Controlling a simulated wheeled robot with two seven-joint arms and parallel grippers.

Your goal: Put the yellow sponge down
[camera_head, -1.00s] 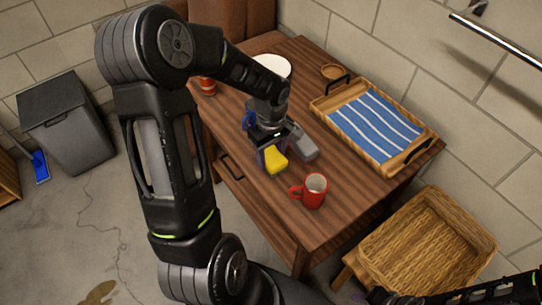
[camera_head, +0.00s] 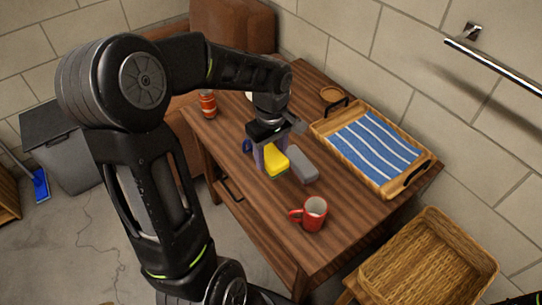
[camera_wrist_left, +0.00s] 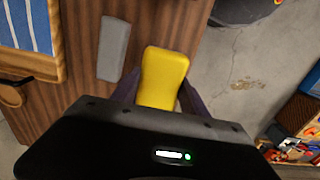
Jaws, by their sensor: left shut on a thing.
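The yellow sponge (camera_head: 275,162) is between the fingers of my left gripper (camera_head: 268,158), which is shut on it, over the wooden table (camera_head: 255,215). In the left wrist view the sponge (camera_wrist_left: 163,78) sits between the two dark fingers (camera_wrist_left: 158,92), near the table's edge with the floor beyond. I cannot tell whether the sponge touches the tabletop. A grey block (camera_head: 302,165) lies on the table just right of the sponge, and it also shows in the left wrist view (camera_wrist_left: 114,48). My right gripper is not in view.
A red mug (camera_head: 314,214) stands near the table's front. A wooden tray with a blue striped cloth (camera_head: 372,140) lies at the right. An orange-red can (camera_head: 208,104) stands at the back left. A blue object (camera_head: 247,146) is partly hidden behind my gripper. A wicker basket (camera_head: 432,262) is beside the table.

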